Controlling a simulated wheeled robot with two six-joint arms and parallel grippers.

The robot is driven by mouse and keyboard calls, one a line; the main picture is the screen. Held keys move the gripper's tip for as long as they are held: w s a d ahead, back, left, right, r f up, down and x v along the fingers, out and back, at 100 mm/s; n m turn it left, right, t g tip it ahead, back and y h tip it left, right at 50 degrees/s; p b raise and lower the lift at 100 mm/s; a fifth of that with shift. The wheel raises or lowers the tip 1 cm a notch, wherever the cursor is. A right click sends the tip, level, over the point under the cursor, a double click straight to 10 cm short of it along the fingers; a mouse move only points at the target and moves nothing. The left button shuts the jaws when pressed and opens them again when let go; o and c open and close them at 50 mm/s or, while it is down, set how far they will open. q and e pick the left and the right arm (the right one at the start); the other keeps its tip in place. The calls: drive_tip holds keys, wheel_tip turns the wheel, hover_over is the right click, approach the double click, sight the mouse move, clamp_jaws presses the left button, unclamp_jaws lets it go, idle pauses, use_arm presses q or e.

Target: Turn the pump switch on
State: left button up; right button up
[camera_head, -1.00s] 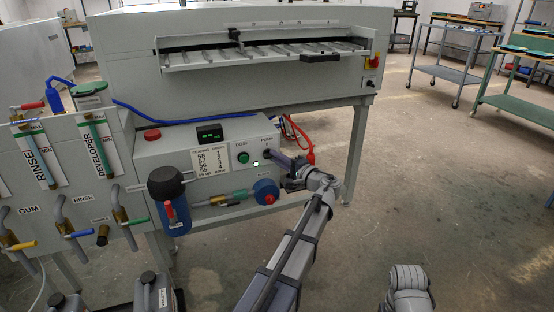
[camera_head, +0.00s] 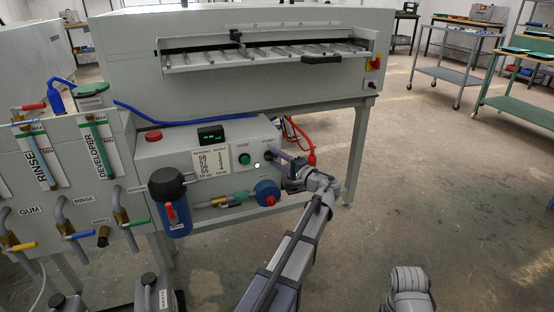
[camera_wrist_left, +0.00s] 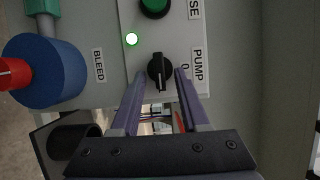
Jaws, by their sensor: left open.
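The pump switch is a black rotary knob (camera_wrist_left: 160,70) on the grey panel beside the PUMP label (camera_wrist_left: 198,65), in the left wrist view. Its ridge with a white line points down the picture, and a "0" is printed to its right. My left gripper (camera_wrist_left: 161,75) is open, with one purple finger on each side of the knob and small gaps visible. In the head view my left gripper (camera_head: 272,156) reaches the right end of the control panel and largely hides the knob. My right gripper is out of view.
A lit green lamp (camera_wrist_left: 131,39) and a green button (camera_wrist_left: 155,5) are close to the knob. The blue bleed valve (camera_wrist_left: 47,72) is at the left of the wrist view. A blue filter housing (camera_head: 172,205) projects from the panel front. Open floor lies to the right.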

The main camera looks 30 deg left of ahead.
use_arm(q)
drive_tip(key=v, duration=0.7)
drive_tip(key=shift+d, duration=0.3)
drive_tip(key=shift+s, duration=0.1)
drive_tip(key=s+d+f+g+h+p, duration=0.25)
drive_tip(key=s+d+f+h, duration=0.2)
drive_tip(key=s+d, duration=0.45)
drive_tip(key=s+d+f+g+h+p, duration=0.1)
drive_tip(key=s+d+f+h+p, duration=0.4)
drive_tip(key=s+d, duration=0.45)
drive_tip(key=s+d+f+g+h+p, duration=0.25)
drive_tip(key=s+d+h, duration=0.35)
drive_tip(key=s+d, duration=0.3)
wheel_tip(320, 180, up, 37)
drive_tip(key=w+d+p, duration=0.1)
drive_tip(key=p, duration=3.6)
drive_tip(key=shift+w+h, duration=0.15)
drive_tip(key=shift+h, duration=0.1)
